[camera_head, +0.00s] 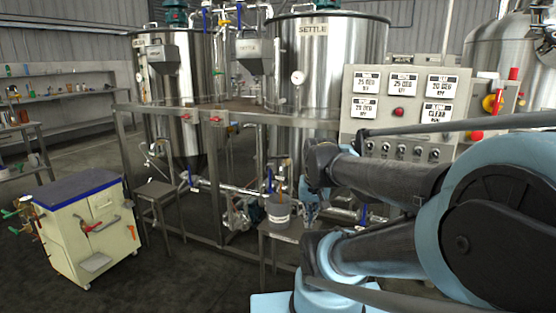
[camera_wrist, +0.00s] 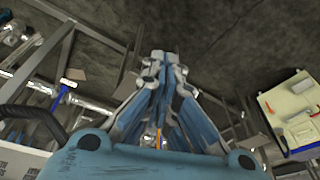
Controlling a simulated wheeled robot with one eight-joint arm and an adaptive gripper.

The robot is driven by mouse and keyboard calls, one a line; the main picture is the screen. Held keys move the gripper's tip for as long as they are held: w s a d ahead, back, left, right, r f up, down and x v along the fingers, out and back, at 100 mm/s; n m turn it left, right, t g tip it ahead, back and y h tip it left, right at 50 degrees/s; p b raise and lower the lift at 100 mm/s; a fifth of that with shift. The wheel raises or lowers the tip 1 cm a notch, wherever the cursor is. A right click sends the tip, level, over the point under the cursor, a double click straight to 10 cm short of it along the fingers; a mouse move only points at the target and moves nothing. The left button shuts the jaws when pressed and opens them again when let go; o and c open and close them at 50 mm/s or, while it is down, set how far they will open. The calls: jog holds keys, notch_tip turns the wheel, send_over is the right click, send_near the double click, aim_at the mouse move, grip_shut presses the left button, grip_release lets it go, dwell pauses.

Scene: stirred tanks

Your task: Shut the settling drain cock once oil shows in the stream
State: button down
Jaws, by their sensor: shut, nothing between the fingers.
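The tank labelled SETTLE (camera_head: 320,65) stands upright behind a steel frame. Below it, a grey bucket (camera_head: 278,212) sits on a small stand. A thin orange part shows just above the bucket; I cannot tell whether it is the drain cock. No stream can be made out. My gripper (camera_head: 309,200) is right of the bucket, partly hidden by my arm. In the wrist view my gripper (camera_wrist: 162,56) has its fingertips together, with nothing held. A blue valve handle (camera_wrist: 62,95) is left of the fingers there, apart from them; another blue handle (camera_head: 362,215) shows low on the pipework.
A control panel (camera_head: 381,123) stands right of the tank; its lower right display seems to read CLEAR. A cream cart (camera_head: 95,235) with a blue top stands at left, a stool (camera_head: 159,192) beside it. Frame rails and pipes crowd the gripper. Floor at front left is clear.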

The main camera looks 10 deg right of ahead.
jog(key=w+a+r+m+t, duration=0.1)
jog(key=w+r+m, duration=0.2)
jog(key=w, duration=0.3)
jog(key=w+r+m+t+y, duration=0.1)
jog(key=w+r+m, duration=0.15)
jog(key=w, duration=0.45)
jog(key=w+a+r+m+t, duration=0.1)
jog(key=w+r+m, duration=0.1)
jog(key=w+r, duration=0.3)
jog(key=m+t, duration=0.2)
jog(key=m, duration=0.5)
send_near(276, 157)
notch_tip(276, 157, down, 5)
jog(key=d, duration=0.1)
jog(key=w, duration=0.2)
jog(key=shift+w+a+f, duration=0.4)
jog(key=shift+w+f, duration=0.05)
jog(key=shift+w, duration=0.45)
